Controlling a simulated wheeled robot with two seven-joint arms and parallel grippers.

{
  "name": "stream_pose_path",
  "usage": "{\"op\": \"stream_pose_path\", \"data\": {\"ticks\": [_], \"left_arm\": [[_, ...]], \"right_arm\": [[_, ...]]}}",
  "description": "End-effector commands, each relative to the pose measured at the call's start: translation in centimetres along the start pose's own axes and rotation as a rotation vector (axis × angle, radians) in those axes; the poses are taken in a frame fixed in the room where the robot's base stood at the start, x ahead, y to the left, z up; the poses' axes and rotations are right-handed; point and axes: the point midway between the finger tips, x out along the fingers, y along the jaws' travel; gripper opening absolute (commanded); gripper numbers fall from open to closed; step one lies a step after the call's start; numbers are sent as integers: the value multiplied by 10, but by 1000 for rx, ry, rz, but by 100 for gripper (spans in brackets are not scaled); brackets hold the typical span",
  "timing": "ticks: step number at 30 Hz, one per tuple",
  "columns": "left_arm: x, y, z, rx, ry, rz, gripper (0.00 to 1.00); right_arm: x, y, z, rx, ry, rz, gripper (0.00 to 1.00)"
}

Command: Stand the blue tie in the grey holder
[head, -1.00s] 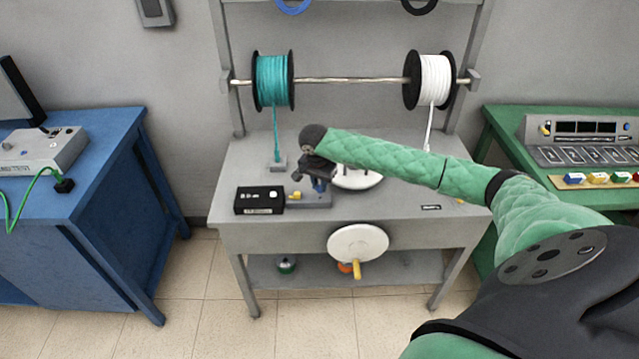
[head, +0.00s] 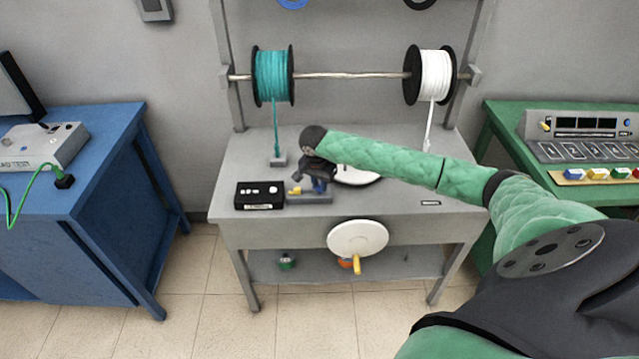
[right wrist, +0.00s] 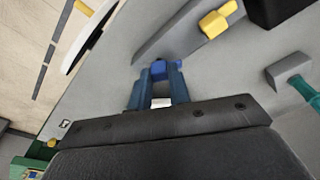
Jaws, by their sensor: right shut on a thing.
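My right gripper (head: 318,186) is over the middle of the grey bench, low beside a long grey block, which looks like the grey holder (head: 310,199). In the right wrist view its two blue fingers (right wrist: 159,84) are shut on a small bright blue piece, the blue tie (right wrist: 158,67), at their tips. The holder (right wrist: 165,38) lies just beyond the tie in that view, with a yellow piece (right wrist: 214,23) on it. I cannot tell whether the tie touches the holder. The left gripper is not in view.
A black box (head: 259,195) stands left of the holder. A teal cord runs down from its spool (head: 272,76) to a small grey block (head: 278,161). A white disc (head: 357,176) lies behind my arm; a white crank wheel (head: 357,238) is on the bench front.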

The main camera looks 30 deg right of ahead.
Motion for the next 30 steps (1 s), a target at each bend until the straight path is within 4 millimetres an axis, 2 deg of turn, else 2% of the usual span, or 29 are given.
{"op": "stream_pose_path", "data": {"ticks": [30], "left_arm": [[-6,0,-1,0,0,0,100]], "right_arm": [[11,0,2,0,0,0,0]]}}
